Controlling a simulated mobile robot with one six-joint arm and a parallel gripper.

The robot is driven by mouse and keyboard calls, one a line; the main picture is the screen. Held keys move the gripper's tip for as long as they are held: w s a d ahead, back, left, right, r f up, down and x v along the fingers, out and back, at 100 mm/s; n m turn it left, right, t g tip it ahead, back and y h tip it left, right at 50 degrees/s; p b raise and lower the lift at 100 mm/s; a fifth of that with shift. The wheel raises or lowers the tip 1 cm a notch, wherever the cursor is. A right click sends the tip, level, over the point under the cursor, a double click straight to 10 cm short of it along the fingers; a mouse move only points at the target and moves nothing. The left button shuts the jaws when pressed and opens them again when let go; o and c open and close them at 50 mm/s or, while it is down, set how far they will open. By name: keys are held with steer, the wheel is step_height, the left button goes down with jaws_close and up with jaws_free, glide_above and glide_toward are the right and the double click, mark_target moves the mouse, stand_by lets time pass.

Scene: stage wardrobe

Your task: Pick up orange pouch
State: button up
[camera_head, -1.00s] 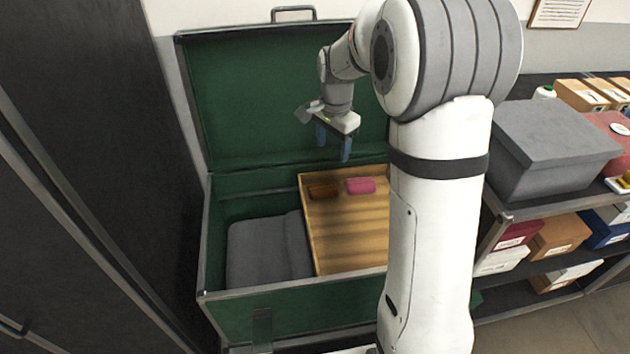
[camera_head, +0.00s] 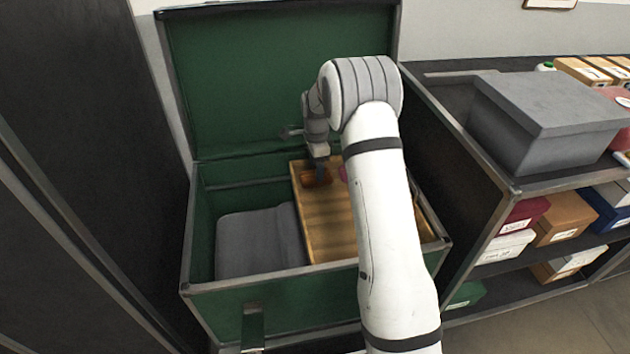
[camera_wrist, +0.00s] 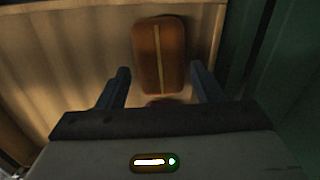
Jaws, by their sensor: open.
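The orange pouch (camera_head: 316,179) lies on the wooden tray (camera_head: 328,222) inside the green trunk, near the tray's back left corner. In the wrist view the pouch (camera_wrist: 159,55) is brown-orange with a pale yellow stripe along its length. My gripper (camera_head: 318,172) is down at the pouch and partly hides it. In the wrist view my gripper (camera_wrist: 160,82) is open, one finger on each side of the pouch's near end. Most of the pouch shows beyond the fingertips. I cannot tell whether the fingers touch it.
A pink pouch (camera_head: 343,174) lies to the right on the tray, mostly hidden by my arm. Grey folded cloth (camera_head: 258,243) fills the trunk's left side. The trunk's open lid (camera_head: 250,80) stands behind. A shelf with a grey box (camera_head: 545,115) is at the right.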

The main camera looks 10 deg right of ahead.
step_height(320, 180, down, 3)
steer(key=shift+c, duration=0.2)
steer(key=c, duration=0.6)
steer(key=shift+r, duration=0.15)
steer(key=shift+c, duration=0.2)
